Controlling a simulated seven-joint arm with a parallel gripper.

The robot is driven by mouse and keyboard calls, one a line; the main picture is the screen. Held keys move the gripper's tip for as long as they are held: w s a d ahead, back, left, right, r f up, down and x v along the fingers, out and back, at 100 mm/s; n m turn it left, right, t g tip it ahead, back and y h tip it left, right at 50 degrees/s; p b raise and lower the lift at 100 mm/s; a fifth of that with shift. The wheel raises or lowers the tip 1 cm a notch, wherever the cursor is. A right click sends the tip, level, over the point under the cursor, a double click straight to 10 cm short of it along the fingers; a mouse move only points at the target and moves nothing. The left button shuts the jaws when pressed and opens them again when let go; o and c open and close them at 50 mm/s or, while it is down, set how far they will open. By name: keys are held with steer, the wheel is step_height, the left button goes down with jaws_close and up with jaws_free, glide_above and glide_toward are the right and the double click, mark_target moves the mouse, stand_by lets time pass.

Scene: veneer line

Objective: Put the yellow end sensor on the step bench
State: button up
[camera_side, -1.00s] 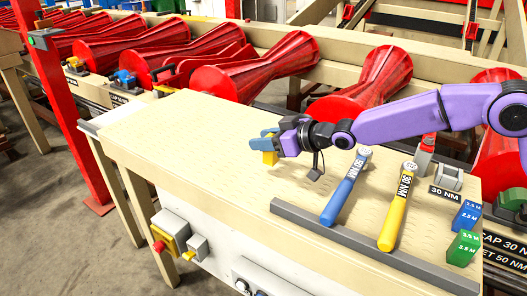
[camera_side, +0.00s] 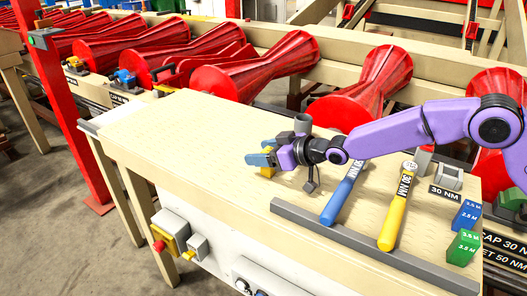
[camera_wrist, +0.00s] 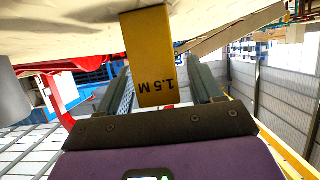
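The yellow end sensor (camera_side: 267,172) is a block between the fingers of my gripper (camera_side: 264,157), over the pale wooden step bench (camera_side: 180,125). In the wrist view the sensor (camera_wrist: 151,60) shows the label "1.5 M", upside down. It leans slightly between the two fingers of my gripper (camera_wrist: 158,85), with a thin gap visible on the right. It has come along with the gripper, which appears shut on it. Its far end meets or comes very close to the pale bench surface (camera_wrist: 60,25); I cannot tell if it touches.
A blue torque wrench (camera_side: 343,192) and a yellow one (camera_side: 397,207) lie right of the gripper, by a dark rail (camera_side: 320,233). Red rollers (camera_side: 250,70) stand behind. The bench's left part is clear.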

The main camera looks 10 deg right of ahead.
steer(key=shift+r, duration=0.15)
steer(key=shift+s+d+r, duration=0.25)
steer(key=shift+d, duration=0.1)
steer(key=shift+v, duration=1.15)
step_height(320, 180, up, 7)
steer(key=shift+a+f, duration=0.1)
steer(key=s+d+g+h, duration=0.1)
steer(key=s+d+g, duration=0.1)
steer(key=s+d, duration=0.45)
steer(key=s+d+n+g+h, duration=0.1)
steer(key=s+d+h, duration=0.15)
steer(key=s, duration=0.65)
steer(key=s+d+g+h, duration=0.1)
steer(key=s+d+g, duration=0.1)
steer(key=s+d, duration=0.45)
steer(key=s+d+f+n+g+h, duration=0.1)
steer(key=s+d+f+g+h, duration=0.1)
steer(key=s+d, duration=0.6)
steer(key=s+d+f+n+g+h, duration=0.1)
steer(key=s+d+f+g+h, duration=0.1)
steer(key=s+d, duration=0.7)
steer(key=s+f, duration=0.1)
steer(key=s, duration=0.3)
steer(key=shift+d+f+n, duration=0.15)
steer(key=shift+f+n, duration=0.05)
steer(key=shift+n, duration=0.1)
